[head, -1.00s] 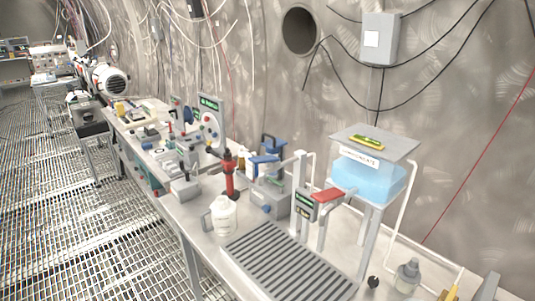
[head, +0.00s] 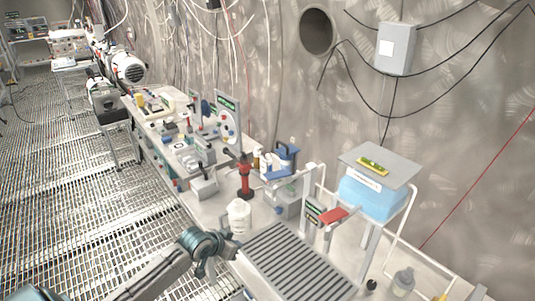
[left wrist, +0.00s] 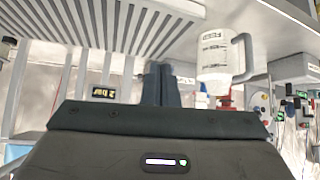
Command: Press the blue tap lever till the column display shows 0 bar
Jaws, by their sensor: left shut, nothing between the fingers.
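The blue tap lever (head: 277,174) sticks out level behind the slatted tray in the head view. A red lever (head: 333,216) sits nearer, beside a pale column with a small display (head: 312,211). A dark display with yellow characters also shows in the left wrist view (left wrist: 103,91), upside down; I cannot read it surely. My left gripper (head: 228,252) is in front of the white jug, at the tray's left corner, apart from both levers. Its fingers are together and empty in the left wrist view (left wrist: 160,82). My right gripper is out of view.
The white jug (head: 239,218) stands close to my left gripper and shows in the left wrist view (left wrist: 217,55). The slatted tray (head: 297,262) lies in front of the columns. A blue tank (head: 372,195) stands at right.

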